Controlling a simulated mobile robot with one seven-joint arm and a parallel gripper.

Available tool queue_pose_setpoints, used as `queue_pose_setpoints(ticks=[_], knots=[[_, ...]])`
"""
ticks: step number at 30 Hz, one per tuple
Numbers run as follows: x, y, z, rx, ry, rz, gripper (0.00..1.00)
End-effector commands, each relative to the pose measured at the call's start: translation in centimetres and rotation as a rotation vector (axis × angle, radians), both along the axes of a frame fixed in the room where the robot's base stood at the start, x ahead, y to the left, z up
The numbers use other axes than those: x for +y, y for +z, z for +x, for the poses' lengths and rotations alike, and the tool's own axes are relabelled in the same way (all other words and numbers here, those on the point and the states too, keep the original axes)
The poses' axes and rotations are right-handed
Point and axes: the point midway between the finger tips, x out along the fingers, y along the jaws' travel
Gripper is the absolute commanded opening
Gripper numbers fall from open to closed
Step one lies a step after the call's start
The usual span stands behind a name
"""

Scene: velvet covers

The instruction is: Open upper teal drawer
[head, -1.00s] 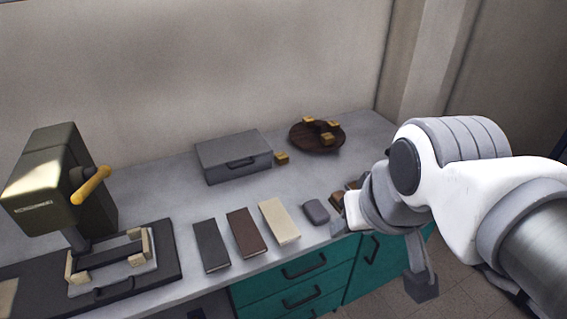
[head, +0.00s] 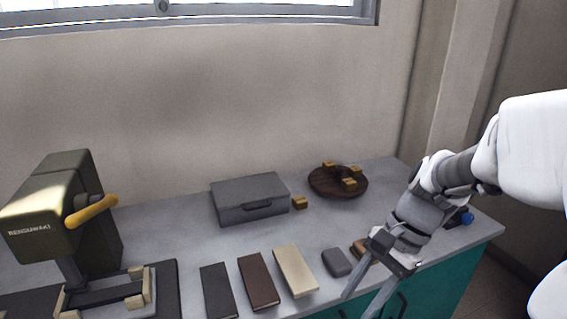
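The teal cabinet (head: 452,287) shows under the grey worktop at the lower right of the head view. The drawer fronts are mostly cut off by the bottom edge, so the upper teal drawer's handle cannot be made out for certain. A dark handle (head: 402,304) shows on the teal front beside my fingers. My gripper (head: 362,300) points down in front of the worktop's front edge. Its two long fingers are apart with nothing seen between them, and their tips are near or past the bottom of the picture.
On the worktop (head: 190,235) lie three books, black (head: 218,291), brown (head: 258,281) and cream (head: 295,271). A grey case (head: 250,198), a round brown tray (head: 325,186) with yellow blocks, and a small grey object (head: 337,262) are there too. A green press (head: 62,210) stands left.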

Motion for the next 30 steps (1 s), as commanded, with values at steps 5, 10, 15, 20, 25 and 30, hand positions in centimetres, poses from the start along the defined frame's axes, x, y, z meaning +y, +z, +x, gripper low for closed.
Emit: queue_pose_setpoints(ticks=[5, 10, 15, 20, 25, 30], knots=[[-1.3, -4.7, 2.1, 0.205, -0.250, 0.132, 0.47], [-2.7, -8.8, 4.0, 0.400, -0.477, 0.259, 0.47], [-4.5, -13.3, 5.6, 0.600, -0.691, 0.390, 0.47], [-6.4, -17.8, 6.8, 0.794, -0.876, 0.521, 0.47], [-8.6, -22.9, 7.6, 1.006, -1.055, 0.670, 0.47], [-10.7, -28.4, 7.8, 1.223, -1.205, 0.831, 0.47]])
